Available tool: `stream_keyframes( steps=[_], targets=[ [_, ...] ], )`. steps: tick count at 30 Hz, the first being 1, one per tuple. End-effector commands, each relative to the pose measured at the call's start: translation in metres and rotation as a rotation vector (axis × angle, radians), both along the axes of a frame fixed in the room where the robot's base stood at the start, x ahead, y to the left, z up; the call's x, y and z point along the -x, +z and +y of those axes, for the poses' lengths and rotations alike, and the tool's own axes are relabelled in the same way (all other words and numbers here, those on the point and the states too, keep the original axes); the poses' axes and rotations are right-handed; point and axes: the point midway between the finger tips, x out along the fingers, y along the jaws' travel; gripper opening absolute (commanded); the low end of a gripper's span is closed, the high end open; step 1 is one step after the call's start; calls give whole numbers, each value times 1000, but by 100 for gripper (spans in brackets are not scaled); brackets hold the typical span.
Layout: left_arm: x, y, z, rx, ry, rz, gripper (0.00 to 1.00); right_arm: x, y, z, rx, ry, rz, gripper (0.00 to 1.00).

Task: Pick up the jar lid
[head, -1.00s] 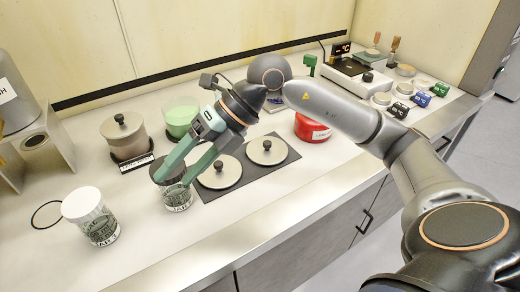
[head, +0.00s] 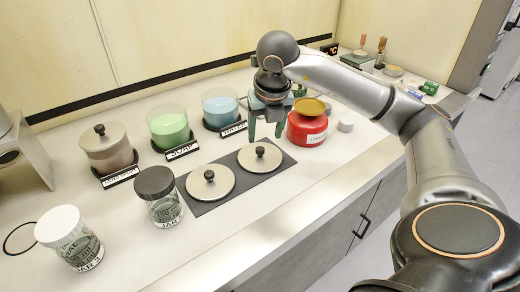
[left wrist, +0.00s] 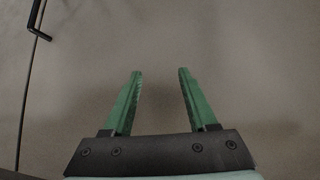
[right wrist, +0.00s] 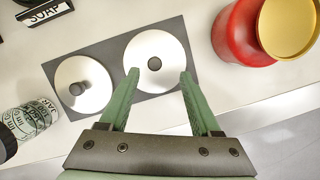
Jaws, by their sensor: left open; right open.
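Two round silver lids with dark knobs lie on a dark grey mat (head: 226,199): a left lid (head: 222,186) and a right lid (head: 268,162). Both also show in the right wrist view, the left lid (right wrist: 93,92) and the right lid (right wrist: 166,50). My right gripper (head: 266,134) is open and empty, pointing down above the counter by the right lid; its fingers (right wrist: 159,76) reach toward that lid in the wrist view. A jar with a black lid (head: 154,180) and a jar with a white lid (head: 58,222) stand at left. My left gripper (left wrist: 160,75) is open and empty, facing a plain panel.
A red jar (head: 305,130) with a gold lid (head: 309,106) stands right of the mat. Behind are a brown canister (head: 108,155), a green soap canister (head: 169,128) and a blue water canister (head: 219,108). The front counter strip is clear.

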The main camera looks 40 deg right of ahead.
Motion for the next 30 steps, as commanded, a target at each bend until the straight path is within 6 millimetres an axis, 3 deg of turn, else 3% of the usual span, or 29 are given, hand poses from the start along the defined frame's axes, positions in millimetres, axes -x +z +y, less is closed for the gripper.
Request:
stream_keyframes(
  steps=[12, 21, 30],
  targets=[
    [0, 1, -1, 0, -2, -2, 58, -14, -49, 1, -1, 0, 0, 64],
    [0, 1, -1, 0, -3, -2, 58, -15, -52, 1, -1, 1, -2, 63],
    [0, 0, 0, -1, -2, 0, 58, -15, -52, 1, -1, 2, -2, 29]
  ],
)
